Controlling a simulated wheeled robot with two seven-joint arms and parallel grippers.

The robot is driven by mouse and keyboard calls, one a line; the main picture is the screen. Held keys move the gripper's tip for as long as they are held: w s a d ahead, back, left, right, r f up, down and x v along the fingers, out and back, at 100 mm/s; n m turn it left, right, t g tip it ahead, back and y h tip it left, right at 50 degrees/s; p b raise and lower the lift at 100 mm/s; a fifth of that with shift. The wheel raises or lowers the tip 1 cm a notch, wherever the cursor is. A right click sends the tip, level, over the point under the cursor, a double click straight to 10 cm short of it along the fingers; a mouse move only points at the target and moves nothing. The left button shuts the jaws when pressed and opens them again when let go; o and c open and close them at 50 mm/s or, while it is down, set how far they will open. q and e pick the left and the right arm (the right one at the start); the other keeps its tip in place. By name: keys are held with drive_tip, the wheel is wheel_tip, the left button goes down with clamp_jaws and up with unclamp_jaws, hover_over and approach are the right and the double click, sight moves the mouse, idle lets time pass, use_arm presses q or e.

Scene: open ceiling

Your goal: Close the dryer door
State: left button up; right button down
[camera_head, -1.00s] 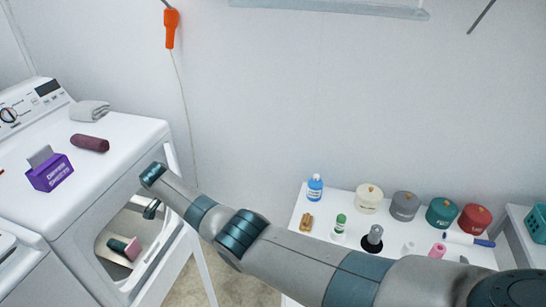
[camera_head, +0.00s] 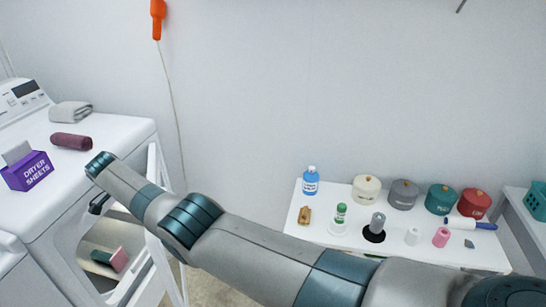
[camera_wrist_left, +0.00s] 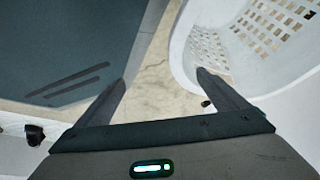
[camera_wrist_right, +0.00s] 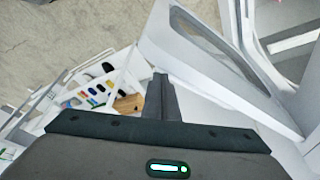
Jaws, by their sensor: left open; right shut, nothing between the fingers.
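The white dryer (camera_head: 30,205) stands at the left in the head view, its front opening uncovered. Its door (camera_head: 153,262) stands open, seen as a white frame right of the opening. In the right wrist view the door (camera_wrist_right: 222,92) has a dark window and slants across the middle. My right arm crosses the head view, and its gripper (camera_head: 98,204) is in front of the opening, left of the door. The gripper (camera_wrist_right: 160,78) is shut and empty, close to the door; contact is unclear. My left gripper (camera_wrist_left: 160,80) is open and empty above the floor, outside the head view.
A purple dryer-sheets box (camera_head: 27,170), a maroon roll (camera_head: 71,141) and a grey towel (camera_head: 71,111) lie on the dryer. A white table (camera_head: 330,238) with bottles and canisters stands at the right. A white basket (camera_wrist_left: 262,50) is beside my left gripper.

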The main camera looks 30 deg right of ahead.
drive_tip(key=a+b, duration=0.2)
drive_tip(key=b, duration=0.1)
drive_tip(key=shift+a+f+b, duration=0.15)
drive_tip(key=shift+b, duration=0.15)
use_arm(q)
drive_tip(key=w+d+t, duration=0.2)
drive_tip(key=w, duration=0.5)
drive_tip(key=shift+w+d+r+h+b, duration=0.2)
drive_tip(key=shift+w+d+h+b, duration=0.1)
drive_tip(key=shift+b, duration=0.05)
use_arm(e)
drive_tip(key=shift+a+r+m, duration=0.2)
drive_tip(key=shift+a+m, duration=0.05)
drive_tip(key=shift+m, duration=0.05)
use_arm(q)
drive_tip(key=shift+r, duration=0.15)
